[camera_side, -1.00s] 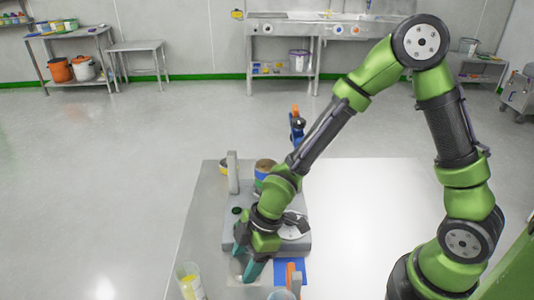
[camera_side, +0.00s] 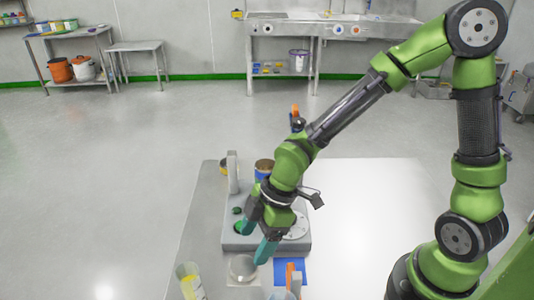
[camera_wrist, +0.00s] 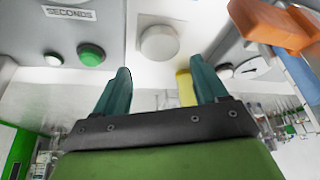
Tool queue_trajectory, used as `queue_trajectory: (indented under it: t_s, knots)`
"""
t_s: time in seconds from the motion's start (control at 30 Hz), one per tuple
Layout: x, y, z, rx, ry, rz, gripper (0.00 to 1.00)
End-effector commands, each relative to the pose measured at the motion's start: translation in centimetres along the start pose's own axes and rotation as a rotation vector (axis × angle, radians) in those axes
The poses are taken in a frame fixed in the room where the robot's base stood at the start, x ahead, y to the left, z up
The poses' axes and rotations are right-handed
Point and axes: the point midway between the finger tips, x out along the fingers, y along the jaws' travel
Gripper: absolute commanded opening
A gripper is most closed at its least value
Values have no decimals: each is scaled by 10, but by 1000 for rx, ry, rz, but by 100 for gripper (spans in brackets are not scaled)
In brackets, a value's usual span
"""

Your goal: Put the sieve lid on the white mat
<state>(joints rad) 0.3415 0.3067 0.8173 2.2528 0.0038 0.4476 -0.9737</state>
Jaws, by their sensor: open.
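The sieve lid (camera_side: 242,267), a round shiny grey disc, lies on the small white mat (camera_side: 236,284) at the front of the table. My gripper (camera_side: 257,239) is open and empty. It is a little behind and above the lid, over the front of the grey machine base, apart from the lid. In the wrist view my gripper's two teal fingers (camera_wrist: 160,90) are spread wide. A pale round piece (camera_wrist: 158,43) shows beyond them; I cannot tell whether it is the lid.
The grey machine base (camera_side: 231,242) with green buttons stands behind the mat. A blue mat (camera_side: 290,265) with an orange-handled item lies to the right. A beaker with yellow contents (camera_side: 190,283) stands left. The table's right side (camera_side: 365,220) is clear.

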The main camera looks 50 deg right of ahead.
Motion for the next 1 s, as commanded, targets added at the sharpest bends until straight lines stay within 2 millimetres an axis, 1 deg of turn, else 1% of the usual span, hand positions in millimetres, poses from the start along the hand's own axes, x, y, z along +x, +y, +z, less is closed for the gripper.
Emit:
queue_trajectory:
  t_s: [0.03,0.23,0.33,0.47,0.57,0.67,0.77,0.8,0.87,0.9,1.0]
  knots:
    - [-10,3,0,6,2,8,72]
    - [-39,2,1,4,-1,8,72]
    - [-48,1,0,3,-1,5,72]
    - [-55,1,1,5,-2,4,72]
    - [-61,2,7,58,-27,31,72]
    - [-78,8,24,212,-71,119,72]
    - [-111,14,44,460,-71,253,72]
    - [-127,14,51,571,-48,305,72]
    - [-151,12,61,737,8,368,72]
    - [-166,10,66,844,58,398,72]
    - [-196,2,79,1080,191,428,72]
